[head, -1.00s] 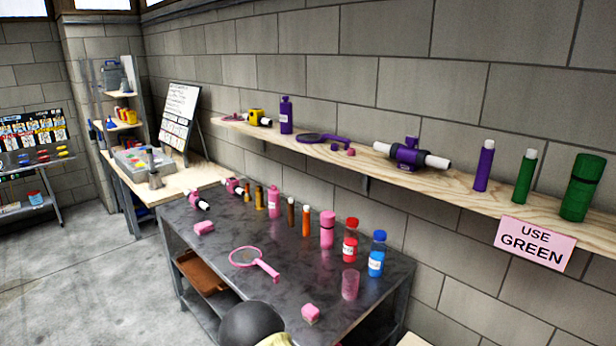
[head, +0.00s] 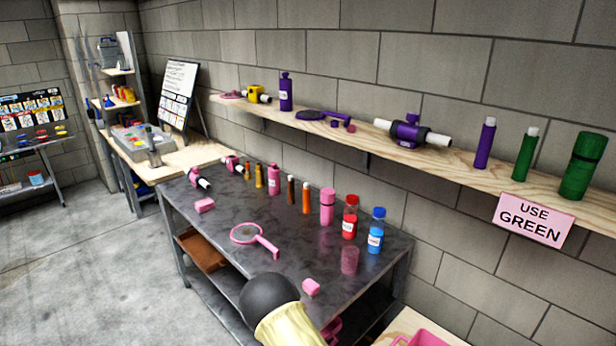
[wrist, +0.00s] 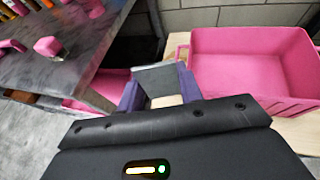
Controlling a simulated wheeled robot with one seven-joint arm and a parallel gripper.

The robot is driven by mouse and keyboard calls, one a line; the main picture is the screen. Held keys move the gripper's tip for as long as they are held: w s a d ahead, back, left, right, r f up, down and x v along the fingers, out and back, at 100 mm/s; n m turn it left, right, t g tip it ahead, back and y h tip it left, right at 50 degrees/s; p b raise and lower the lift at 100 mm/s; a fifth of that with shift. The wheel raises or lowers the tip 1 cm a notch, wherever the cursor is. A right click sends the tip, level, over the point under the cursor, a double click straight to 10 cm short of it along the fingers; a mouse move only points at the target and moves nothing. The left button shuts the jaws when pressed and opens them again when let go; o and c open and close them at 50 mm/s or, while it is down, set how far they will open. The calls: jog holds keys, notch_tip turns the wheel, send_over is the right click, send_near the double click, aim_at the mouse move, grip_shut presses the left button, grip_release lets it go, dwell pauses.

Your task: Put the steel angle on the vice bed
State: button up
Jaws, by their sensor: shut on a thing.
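My gripper (wrist: 160,88) shows in the wrist view with its two purple fingers on either side of a grey, flat-faced piece, the steel angle (wrist: 156,78). It is shut on this piece and holds it beyond the dark wrist housing. The lower part of the piece is hard to make out against the pale wood behind. In the head view my arm rises at the bottom edge, and the gripper and the angle are out of the picture.
A dark metal table (head: 215,230) carries bottles, pens and a pink magnifier (head: 255,238). A pink bin (wrist: 255,68) stands on a wooden surface (wrist: 300,130) right of my gripper. A wooden shelf (head: 350,147) runs along the wall. Open floor (head: 90,270) lies left.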

jog(key=shift+w+d+f+n+t+y, duration=0.15)
jog(key=shift+w+f+n+t+y, duration=0.05)
jog(key=shift+w+f+n+y, duration=0.2)
jog(key=shift+w+d+f+n+t+y, duration=0.15)
jog(key=shift+f+n+t+y, duration=0.1)
jog(key=shift+n+y, duration=0.25)
jog(key=shift+w+f+n+t+y, duration=0.15)
jog(key=shift+f+n+y, duration=0.35)
jog(key=shift+y, duration=0.1)
jog(key=shift+w+f+n+t+y, duration=0.1)
jog(key=shift+w+f+n+y, duration=0.05)
jog(key=shift+f+n+y, duration=0.35)
jog(key=shift+a+f+n+y, duration=0.3)
jog(key=shift+f+n+y, duration=0.45)
jog(key=shift+n+y, duration=0.4)
